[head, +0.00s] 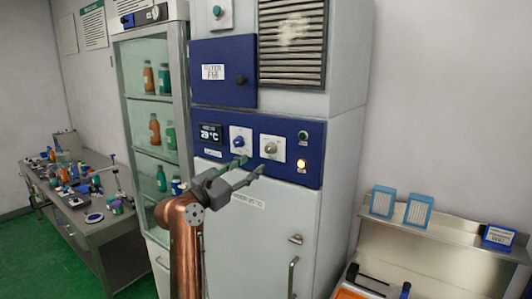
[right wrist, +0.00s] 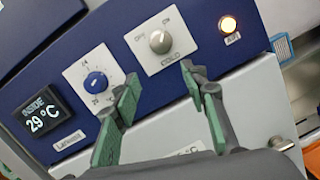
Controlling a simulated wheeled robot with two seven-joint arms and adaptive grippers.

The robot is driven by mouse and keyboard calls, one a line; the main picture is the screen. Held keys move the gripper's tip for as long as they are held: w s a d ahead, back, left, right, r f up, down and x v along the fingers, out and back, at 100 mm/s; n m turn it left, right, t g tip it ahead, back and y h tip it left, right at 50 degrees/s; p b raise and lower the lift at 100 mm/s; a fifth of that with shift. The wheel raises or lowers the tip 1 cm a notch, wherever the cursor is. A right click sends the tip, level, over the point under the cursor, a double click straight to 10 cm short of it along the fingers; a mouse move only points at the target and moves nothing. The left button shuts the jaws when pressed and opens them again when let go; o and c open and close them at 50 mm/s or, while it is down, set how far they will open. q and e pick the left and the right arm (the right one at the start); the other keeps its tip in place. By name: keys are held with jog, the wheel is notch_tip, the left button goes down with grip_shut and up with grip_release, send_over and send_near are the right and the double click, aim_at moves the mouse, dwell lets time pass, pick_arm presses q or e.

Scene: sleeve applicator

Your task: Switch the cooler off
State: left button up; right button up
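The cooler (head: 250,240) is a tall pale cabinet with a blue control panel. A grey knob on a white plate carries OFF, ON and COLD labels in the right wrist view (right wrist: 160,42); the same knob (head: 270,148) shows in the head view. I cannot tell for certain which label it points at. An amber lamp (right wrist: 228,24) beside it is lit. My right gripper (head: 250,169) is open and empty in front of the panel, just below the knobs. In the right wrist view its green-padded fingers (right wrist: 158,74) are spread below the grey knob, apart from it. My left gripper is out of view.
A blue dial (right wrist: 95,82) on its own plate sits left of the grey knob, near my gripper's left finger. The display (head: 210,134) reads 29 °C. A door handle (head: 293,275) is lower down. A glass-fronted cabinet (head: 150,100) of bottles stands at the left.

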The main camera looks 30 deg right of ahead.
aim_at(268, 149)
jog(key=s+r+m+y, duration=0.2)
jog(key=s+r, duration=0.1)
jog(key=r, duration=0.1)
jog(key=shift+t, duration=0.3)
jog(key=x, duration=0.7)
jog(key=shift+w+a+p, duration=0.15)
jog(key=shift+w+p, duration=0.1)
jog(key=shift+p, duration=0.05)
jog(key=shift+c, duration=0.7)
grip_shut()
